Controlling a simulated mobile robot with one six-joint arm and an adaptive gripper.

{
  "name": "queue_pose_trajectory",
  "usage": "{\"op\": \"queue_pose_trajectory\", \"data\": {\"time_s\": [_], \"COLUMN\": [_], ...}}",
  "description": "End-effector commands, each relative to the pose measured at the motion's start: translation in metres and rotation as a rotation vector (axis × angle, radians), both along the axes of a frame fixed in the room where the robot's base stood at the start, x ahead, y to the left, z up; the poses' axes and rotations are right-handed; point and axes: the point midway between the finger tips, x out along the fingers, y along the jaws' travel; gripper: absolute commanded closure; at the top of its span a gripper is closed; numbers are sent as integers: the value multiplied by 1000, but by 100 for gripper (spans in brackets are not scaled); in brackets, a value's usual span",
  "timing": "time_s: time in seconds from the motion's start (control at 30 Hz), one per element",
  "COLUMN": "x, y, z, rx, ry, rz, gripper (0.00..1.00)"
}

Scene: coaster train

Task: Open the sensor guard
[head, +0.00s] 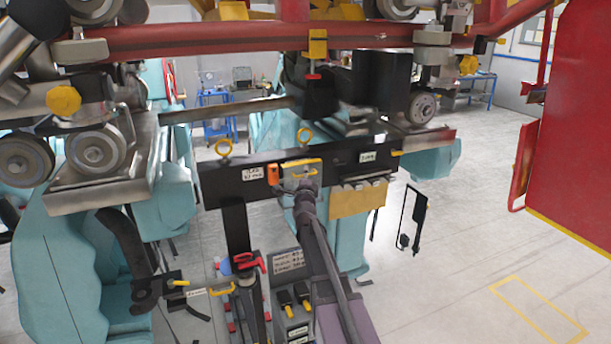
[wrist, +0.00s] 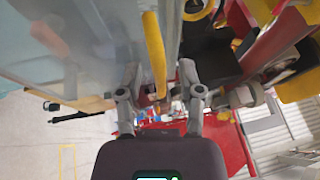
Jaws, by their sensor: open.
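The likely sensor guard is a small yellow-edged cover (head: 301,166) on the front of a black beam. In the wrist view a grey, glassy-looking panel (wrist: 80,45) fills the upper left, with a yellow bar handle (wrist: 154,50) along its right side. My gripper (wrist: 160,82) is open, and the lower end of the yellow bar appears between its fingers. I cannot tell whether the fingers touch it. In the head view my gripper (head: 303,186) is right in front of the cover and hides its lower part. The guard looks closed against the beam.
The black beam (head: 235,185) carries yellow rings, labels and an orange device (head: 272,174). A red track rail (head: 200,38) with wheels runs above. A labelled box with yellow handles (head: 291,300) stands below. A red panel (head: 578,130) is at right; the floor before it is clear.

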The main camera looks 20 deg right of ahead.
Motion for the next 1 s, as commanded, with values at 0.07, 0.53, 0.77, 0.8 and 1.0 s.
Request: {"op": "queue_pose_trajectory", "data": {"time_s": [0.07, 0.53, 0.77, 0.8, 1.0], "x": [1, 1, 1, 1, 0], "y": [-1, 0, 0, 1, 7], "z": [0, 0, 0, 0, -3], "rx": [0, 0, 1, 0, 1], "ry": [0, 0, -1, -2, -19], "rz": [0, 0, 0, 1, 6], "gripper": [52, 100, 100, 100, 100]}}
